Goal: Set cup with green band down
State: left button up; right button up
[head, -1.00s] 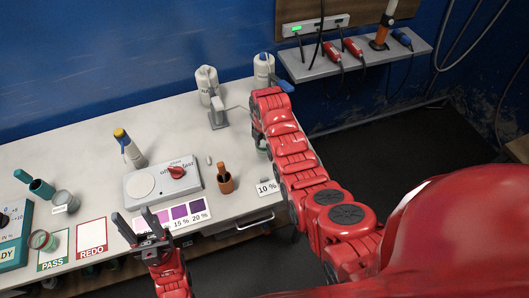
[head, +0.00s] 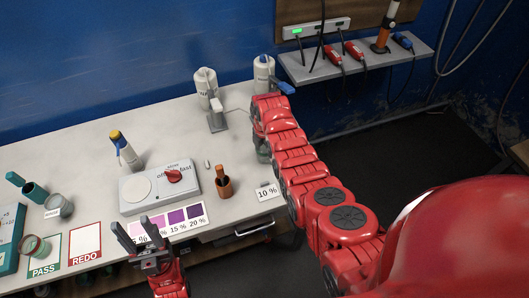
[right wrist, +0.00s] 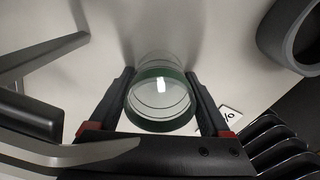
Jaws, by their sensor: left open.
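The clear cup with the green band (right wrist: 160,98) is between the two fingers of my right gripper (right wrist: 163,88) in the right wrist view. The fingers press against its sides. In the head view the cup (head: 263,149) is partly hidden by my right arm, at the right part of the table. I cannot tell whether its base touches the white tabletop. My left gripper (head: 134,236) is open and empty at the table's front edge, by the colour strip.
The 10 % card (head: 267,192) lies just in front of the cup. PASS (head: 45,257) and REDO (head: 85,244) cards lie at left.

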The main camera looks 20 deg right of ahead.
jog(key=shift+r, duration=0.15)
notch_tip(320, 180, up, 6)
jog(key=p, duration=0.3)
jog(key=shift+w+r+p, duration=0.1)
jog(key=shift+r+p, duration=0.1)
jog(key=shift+p, duration=0.15)
notch_tip(320, 180, up, 6)
jog(key=shift+f+p, duration=0.2)
jog(key=shift+p, duration=0.3)
jog(key=shift+f, duration=0.1)
